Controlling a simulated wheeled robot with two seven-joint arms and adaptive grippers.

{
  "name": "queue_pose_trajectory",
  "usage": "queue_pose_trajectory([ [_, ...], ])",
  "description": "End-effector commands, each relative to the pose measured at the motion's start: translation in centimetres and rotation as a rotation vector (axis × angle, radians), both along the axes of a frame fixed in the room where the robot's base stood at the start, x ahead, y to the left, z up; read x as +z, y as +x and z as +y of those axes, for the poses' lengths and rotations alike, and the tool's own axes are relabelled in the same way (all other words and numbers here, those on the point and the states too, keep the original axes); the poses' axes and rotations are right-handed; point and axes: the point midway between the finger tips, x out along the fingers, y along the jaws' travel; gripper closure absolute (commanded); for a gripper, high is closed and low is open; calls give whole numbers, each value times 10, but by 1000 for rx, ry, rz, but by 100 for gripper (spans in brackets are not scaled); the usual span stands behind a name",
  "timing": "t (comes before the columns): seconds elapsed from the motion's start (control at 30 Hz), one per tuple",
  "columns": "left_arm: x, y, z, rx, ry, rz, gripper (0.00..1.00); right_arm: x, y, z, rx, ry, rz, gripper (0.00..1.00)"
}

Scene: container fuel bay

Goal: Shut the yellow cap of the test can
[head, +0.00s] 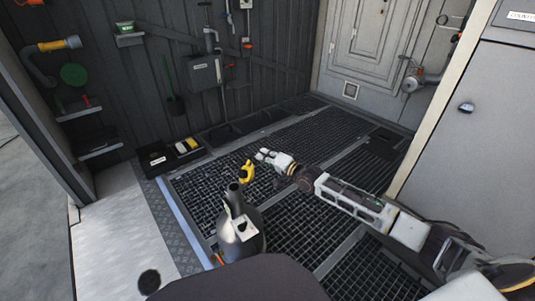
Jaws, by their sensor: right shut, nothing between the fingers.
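The test can (240,232) is a dark metal can with a narrow neck and a pale label, standing on the grated floor just beyond my body. The yellow cap (247,172) stands up above and to the right of the neck; its hinge is too small to make out. My right gripper (262,155) is shut and empty, a little beyond and to the right of the cap, apart from it as far as I can tell. My left gripper is not in view.
A black bin (152,159) and a tray with yellow and white items (187,147) sit by the back wall. A grey cabinet (460,140) stands at the right. Grating (300,145) beyond the can is clear.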

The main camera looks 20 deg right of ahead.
Motion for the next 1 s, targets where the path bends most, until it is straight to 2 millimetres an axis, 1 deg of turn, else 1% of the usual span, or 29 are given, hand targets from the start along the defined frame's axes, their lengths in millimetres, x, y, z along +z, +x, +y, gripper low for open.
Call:
queue_pose_trajectory([
  [0.13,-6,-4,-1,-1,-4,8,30,-4,-2,7,-1,1,-1,100],
  [0.37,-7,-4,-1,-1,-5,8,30,-5,-3,10,-1,1,0,100],
  [0.8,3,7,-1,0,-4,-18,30,-4,-3,10,-1,-2,-1,100],
  [1.0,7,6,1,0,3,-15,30,-2,-3,12,-1,-15,-5,100],
])
